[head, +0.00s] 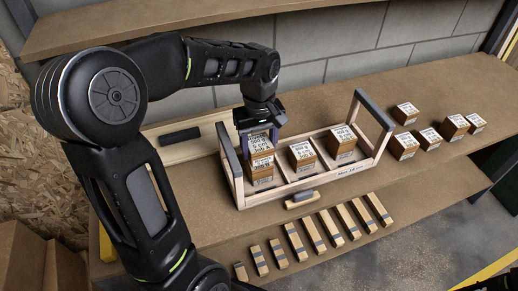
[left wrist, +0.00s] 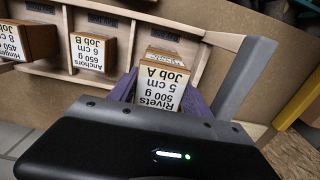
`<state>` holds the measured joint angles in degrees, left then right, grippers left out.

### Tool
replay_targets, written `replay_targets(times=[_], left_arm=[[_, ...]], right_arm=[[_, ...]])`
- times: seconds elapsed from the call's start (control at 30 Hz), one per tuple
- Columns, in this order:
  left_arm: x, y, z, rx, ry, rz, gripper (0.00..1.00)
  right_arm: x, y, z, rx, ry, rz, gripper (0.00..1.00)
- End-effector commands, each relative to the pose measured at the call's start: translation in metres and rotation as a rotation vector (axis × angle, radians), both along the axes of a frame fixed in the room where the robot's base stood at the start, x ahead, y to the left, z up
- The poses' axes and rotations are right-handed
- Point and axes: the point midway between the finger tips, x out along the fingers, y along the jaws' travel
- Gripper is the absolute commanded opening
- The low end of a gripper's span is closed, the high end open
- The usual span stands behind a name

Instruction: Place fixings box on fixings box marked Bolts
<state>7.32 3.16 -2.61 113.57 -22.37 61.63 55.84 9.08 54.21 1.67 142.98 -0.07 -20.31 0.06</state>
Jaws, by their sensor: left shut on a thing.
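My left gripper (head: 261,130) is shut on a cardboard fixings box (head: 260,145) at the left end of a wooden tote (head: 320,185). In the left wrist view this held box (left wrist: 160,88) reads Rivets, 500 g, Job A, between the purple fingers. Another box (head: 263,174) shows directly below it in the left compartment; whether they touch is unclear. Its label is not readable, and I cannot make out Bolts on any box. A middle box (head: 302,154) reads Anchors in the left wrist view (left wrist: 90,52). A right box (head: 342,140) reads Hinges there (left wrist: 12,42).
The tote has raised end posts with a grey bar (head: 374,108) on the right. Several loose boxes (head: 430,138) stand right of it. Several wooden blocks with grey bands (head: 317,233) lie in front. A shelf (head: 200,22) runs above at the back. The bench's right end is clear.

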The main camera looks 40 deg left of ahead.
Motion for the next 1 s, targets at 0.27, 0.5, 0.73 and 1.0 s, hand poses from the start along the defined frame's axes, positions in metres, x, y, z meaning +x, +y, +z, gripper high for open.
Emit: replay_targets(times=[0.27, 0.5, 0.73, 1.0], left_arm=[[0.0, 0.0, -0.016, 0.001, -0.002, 0.0, 0.0], [0.0, 0.0, -0.019, 0.001, -0.002, -0.001, 0.0], [0.0, 0.0, -0.019, 0.0, 0.0, -0.001, 0.73], [0.0, 0.0, -0.019, 0.0, 0.0, -0.001, 0.78]], right_arm=[[0.0, 0.0, 0.001, 0.0, 0.0, 0.0, 0.36], [0.0, 0.0, -0.002, 0.0, 0.0, 0.0, 0.36], [0.0, 0.0, -0.001, 0.0, 0.0, 0.0, 0.36], [0.0, 0.0, -0.001, 0.0, 0.0, 0.0, 0.36]])
